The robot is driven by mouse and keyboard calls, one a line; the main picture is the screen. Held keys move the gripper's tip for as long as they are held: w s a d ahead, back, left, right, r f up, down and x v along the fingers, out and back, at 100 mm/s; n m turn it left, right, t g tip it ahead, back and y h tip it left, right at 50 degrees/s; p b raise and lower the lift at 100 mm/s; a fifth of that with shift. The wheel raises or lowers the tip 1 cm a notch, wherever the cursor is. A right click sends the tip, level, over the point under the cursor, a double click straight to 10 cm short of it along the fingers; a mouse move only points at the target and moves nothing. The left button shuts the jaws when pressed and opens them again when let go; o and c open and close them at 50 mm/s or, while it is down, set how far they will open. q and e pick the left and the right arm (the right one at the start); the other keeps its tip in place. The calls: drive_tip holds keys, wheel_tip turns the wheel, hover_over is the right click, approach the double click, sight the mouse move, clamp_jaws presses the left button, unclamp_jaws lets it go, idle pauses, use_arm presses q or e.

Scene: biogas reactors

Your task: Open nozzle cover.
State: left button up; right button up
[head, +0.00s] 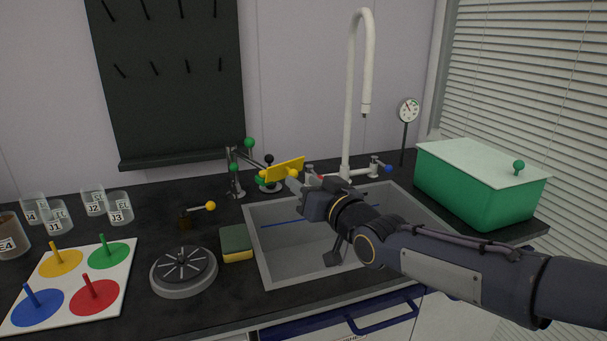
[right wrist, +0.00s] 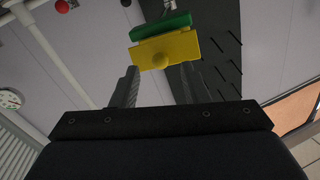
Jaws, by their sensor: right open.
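The nozzle cover is a yellow plate (head: 284,168) with a round yellow knob, at the end of a small jointed metal stand behind the sink. In the right wrist view the yellow cover (right wrist: 182,46) sits ahead of my fingertips, roughly centred, with its knob facing me. A green part (right wrist: 160,25) lies directly behind it. My right gripper (head: 297,184) reaches in from the right over the sink, close to the cover. It also shows in the right wrist view (right wrist: 158,78), open, with nothing between its fingers. My left gripper is out of view.
The sink (head: 256,259) lies under my right arm, with a tall white faucet (head: 348,110) behind. A green box (head: 470,190) stands right. A sponge (head: 236,243), round grey disc (head: 184,271), peg board (head: 118,285) and labelled cups (head: 93,200) occupy the left counter.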

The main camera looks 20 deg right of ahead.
sight(296, 176)
drive_tip(key=shift+x, duration=1.8)
